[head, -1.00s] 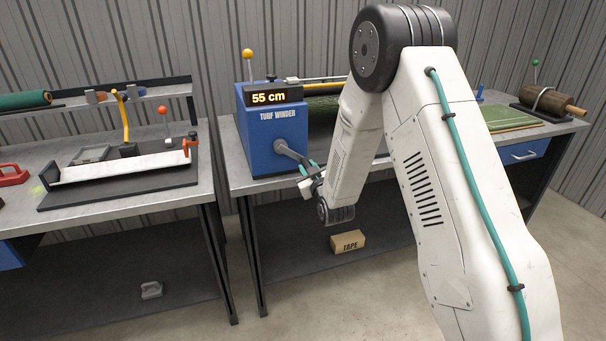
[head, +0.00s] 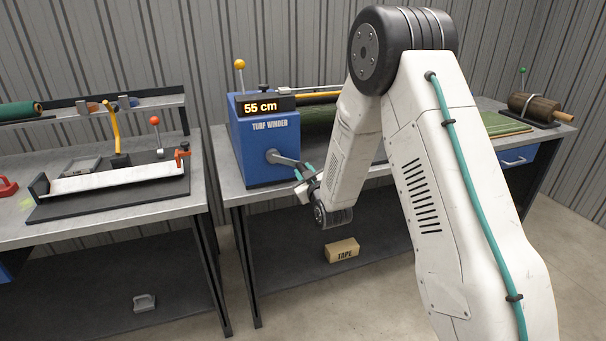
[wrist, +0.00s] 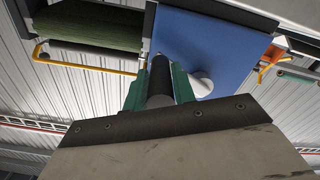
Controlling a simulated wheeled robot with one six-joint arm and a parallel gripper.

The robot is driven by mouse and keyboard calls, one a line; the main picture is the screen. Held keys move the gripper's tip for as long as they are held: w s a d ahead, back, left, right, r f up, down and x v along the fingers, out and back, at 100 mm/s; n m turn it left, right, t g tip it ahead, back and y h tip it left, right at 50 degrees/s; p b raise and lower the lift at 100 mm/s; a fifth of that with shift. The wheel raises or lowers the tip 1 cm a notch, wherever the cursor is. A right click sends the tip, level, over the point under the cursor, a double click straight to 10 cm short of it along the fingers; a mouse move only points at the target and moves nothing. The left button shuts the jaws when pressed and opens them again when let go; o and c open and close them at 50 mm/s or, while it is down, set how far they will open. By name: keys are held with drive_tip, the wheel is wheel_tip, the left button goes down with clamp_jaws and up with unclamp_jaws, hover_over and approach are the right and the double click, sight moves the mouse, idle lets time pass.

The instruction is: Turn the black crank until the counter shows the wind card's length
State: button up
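The blue turf winder (head: 265,150) stands on the right-hand bench, and its counter (head: 262,106) reads 55 cm. The crank (head: 286,161) sticks out from the lower front of the winder, pointing right and slightly down. My gripper (head: 308,175) is at the crank's outer end, partly hidden by my arm. In the wrist view, the green fingers of my gripper (wrist: 160,85) lie on both sides of the black crank handle (wrist: 160,82) and appear closed on it. The blue winder body (wrist: 215,50) is just beyond. I cannot see a wind card in these frames.
A yellow-knobbed lever (head: 239,66) stands at the winder's back. A roll (head: 320,117) lies right of the winder. The left bench holds a white trough (head: 115,178) and a red-knobbed lever (head: 155,122).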

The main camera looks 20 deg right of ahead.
drive_tip(key=o, duration=0.3)
drive_tip(key=s, duration=0.7)
drive_tip(key=shift+s, duration=0.4)
